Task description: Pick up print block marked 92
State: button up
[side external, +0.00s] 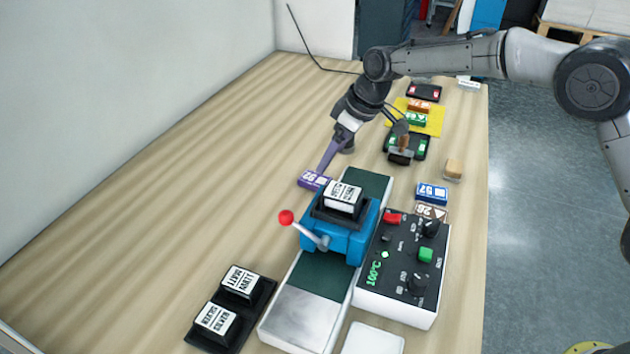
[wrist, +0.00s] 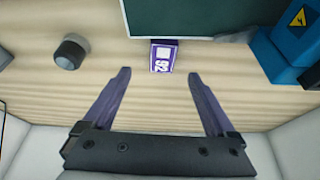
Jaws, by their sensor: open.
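The print block marked 92 (side external: 313,180) is a small purple block with a white label. It lies on the wooden table, left of the blue press, in the side external view. It also shows in the wrist view (wrist: 163,56), next to the edge of the green plate. My gripper (wrist: 160,75) is open, and the block appears between and just beyond its purple fingertips. In the side external view my gripper (side external: 325,168) is close to the block, and one finger hides the other. I cannot tell whether it touches the block.
The blue press (side external: 340,240) with a red-knobbed lever stands beside the block on a green-topped base. A control box (side external: 403,270) stands right of it. A blue block (side external: 432,193) and a brown block (side external: 430,213) lie behind that box.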

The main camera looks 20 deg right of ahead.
aim_at(316, 179)
jog(key=shift+a+x, duration=0.15)
jog(key=shift+x, duration=1.75)
jog(key=shift+a+x, duration=0.15)
jog(key=shift+x, duration=1.8)
jog(key=shift+r, duration=0.1)
jog(key=c, duration=1.4)
jog(key=shift+c, duration=0.2)
